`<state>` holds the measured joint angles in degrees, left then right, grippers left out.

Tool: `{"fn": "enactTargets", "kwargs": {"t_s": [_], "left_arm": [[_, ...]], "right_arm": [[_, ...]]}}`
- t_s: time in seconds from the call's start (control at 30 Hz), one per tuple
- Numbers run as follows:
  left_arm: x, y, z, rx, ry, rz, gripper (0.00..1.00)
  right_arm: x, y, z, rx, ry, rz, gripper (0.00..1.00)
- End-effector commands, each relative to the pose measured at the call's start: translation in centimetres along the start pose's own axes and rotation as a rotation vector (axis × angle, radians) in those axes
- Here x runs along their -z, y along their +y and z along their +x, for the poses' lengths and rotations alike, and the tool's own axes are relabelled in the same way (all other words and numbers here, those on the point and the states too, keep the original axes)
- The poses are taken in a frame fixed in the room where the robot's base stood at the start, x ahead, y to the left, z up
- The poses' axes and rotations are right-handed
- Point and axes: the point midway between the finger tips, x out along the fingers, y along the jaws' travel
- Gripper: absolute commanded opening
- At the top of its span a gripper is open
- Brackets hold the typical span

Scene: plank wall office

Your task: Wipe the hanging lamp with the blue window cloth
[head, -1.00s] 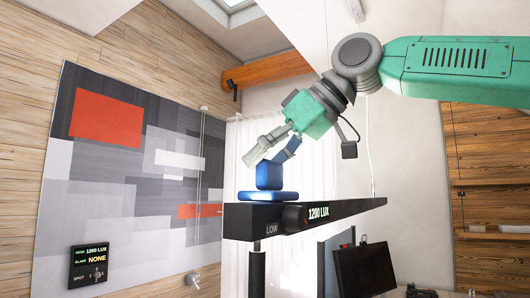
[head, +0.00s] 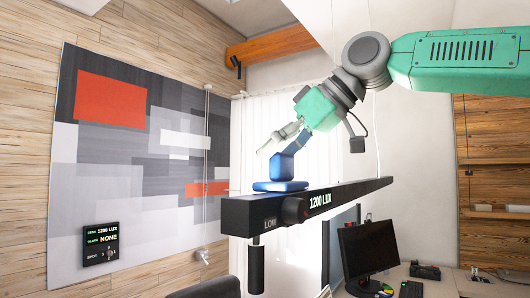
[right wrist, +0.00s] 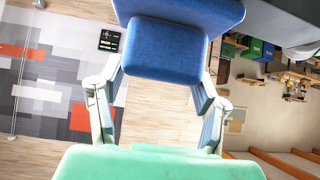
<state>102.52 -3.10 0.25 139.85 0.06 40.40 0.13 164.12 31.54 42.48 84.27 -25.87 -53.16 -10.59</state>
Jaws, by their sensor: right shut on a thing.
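The hanging lamp (head: 350,194) is a long black bar with a round knob and a "1200 LUX" display. The blue window cloth (head: 281,167) is a block with a flat pad beneath it. The pad rests on the lamp's top near its left end. My right gripper (head: 283,142) is shut on the cloth from above. In the right wrist view the cloth (right wrist: 165,50) sits between the two fingers of my right gripper (right wrist: 160,105). The lamp is hard to make out there. My left gripper is not in view.
A thin cable (head: 377,135) runs up from the lamp's right end. A wall panel (head: 87,241) at lower left reads "DESK 1200 LUX" and "GLARE NONE". A desk with a monitor (head: 368,250) stands below right. A wooden beam (head: 278,44) is above.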

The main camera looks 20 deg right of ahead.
Motion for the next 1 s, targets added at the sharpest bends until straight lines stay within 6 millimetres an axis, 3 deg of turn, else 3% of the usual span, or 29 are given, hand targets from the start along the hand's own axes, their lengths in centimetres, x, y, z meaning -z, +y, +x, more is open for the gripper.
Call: {"fn": "enactTargets", "kwargs": {"t_s": [0.47, 1.0], "left_arm": [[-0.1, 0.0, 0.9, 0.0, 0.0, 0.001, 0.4], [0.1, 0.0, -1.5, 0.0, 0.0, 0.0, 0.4]], "right_arm": [[-1.9, -0.8, -1.8, -0.001, -0.012, 0.0, 0.12], [-1.9, 2.9, -2.4, 0.0, -0.005, 0.001, 0.12]]}}
